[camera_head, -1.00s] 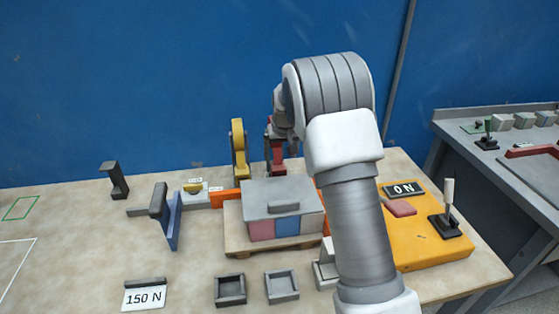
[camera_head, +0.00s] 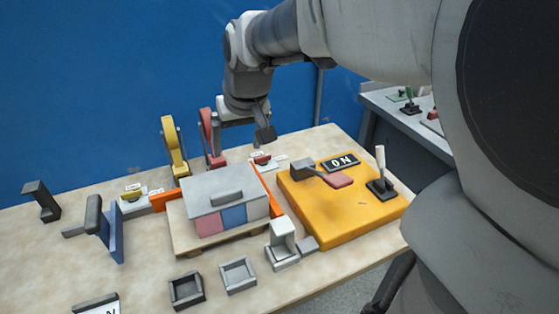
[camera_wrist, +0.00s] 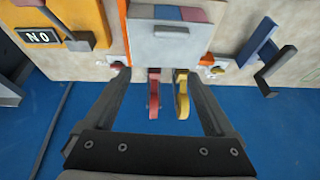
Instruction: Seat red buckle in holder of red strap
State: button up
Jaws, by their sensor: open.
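A tall red curved piece (camera_head: 207,132), apparently the red strap, stands at the table's back edge. It also shows in the wrist view (camera_wrist: 153,95). A small red part (camera_head: 262,159), perhaps the red buckle, is at a small labelled mount right of the grey-lidded box; I cannot tell whether it is seated. Its mount also shows near the left finger in the wrist view (camera_wrist: 117,69). My gripper (camera_head: 243,133) is open and empty above the back edge. In the wrist view my gripper (camera_wrist: 160,74) has both upright curved pieces between its fingers in the picture; depth is unclear.
A yellow curved piece (camera_head: 173,146) stands left of the red one. The grey-lidded box (camera_head: 222,188) fills the middle. An orange-yellow panel (camera_head: 335,215) with a lever (camera_head: 379,175) lies right. A blue wall (camera_head: 90,80) closes the back.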

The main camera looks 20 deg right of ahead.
jog(key=s+t, duration=0.1)
jog(key=s, duration=1.7)
jog(key=shift+a+f+h, duration=0.15)
jog(key=shift+h, duration=0.15)
